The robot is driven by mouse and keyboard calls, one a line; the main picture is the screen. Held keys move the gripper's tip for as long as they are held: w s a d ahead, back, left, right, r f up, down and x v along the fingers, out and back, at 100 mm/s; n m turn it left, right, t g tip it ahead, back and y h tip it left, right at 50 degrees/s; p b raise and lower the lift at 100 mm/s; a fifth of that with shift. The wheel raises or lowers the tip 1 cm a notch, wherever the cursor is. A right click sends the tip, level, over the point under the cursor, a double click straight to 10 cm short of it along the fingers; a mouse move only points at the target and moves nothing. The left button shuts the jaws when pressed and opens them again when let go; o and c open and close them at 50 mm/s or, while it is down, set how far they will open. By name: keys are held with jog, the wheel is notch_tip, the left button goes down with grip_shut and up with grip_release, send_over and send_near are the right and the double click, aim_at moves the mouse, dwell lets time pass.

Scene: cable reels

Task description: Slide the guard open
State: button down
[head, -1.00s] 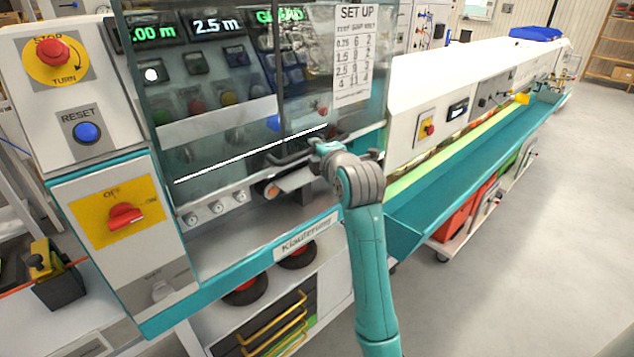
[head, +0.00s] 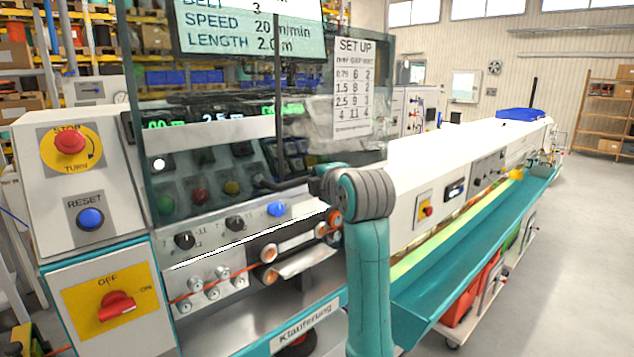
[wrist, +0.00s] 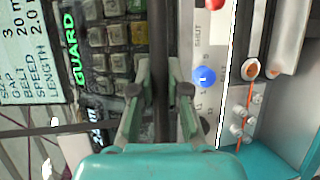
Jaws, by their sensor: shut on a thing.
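The guard (head: 225,190) is a clear tinted panel on the front of the machine. It stands raised, its lower edge above the row of knobs and rollers. Its dark bar handle (head: 290,183) runs along the lower part of the panel. My gripper (wrist: 160,85) is shut on the handle, which passes between the fingers in the wrist view. In the head view my wrist hides the fingers and the handle's right end.
Below the guard are a blue knob (head: 277,209), copper-coloured rollers (head: 269,254) and an orange cable. A stop button (head: 70,142), reset button (head: 90,217) and red switch (head: 117,306) are at left. A long teal trough (head: 450,260) runs right. Floor at right is clear.

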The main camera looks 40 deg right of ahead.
jog(key=c, duration=1.1)
grip_release()
jog(key=shift+c, duration=0.2)
jog(key=v, duration=1.2)
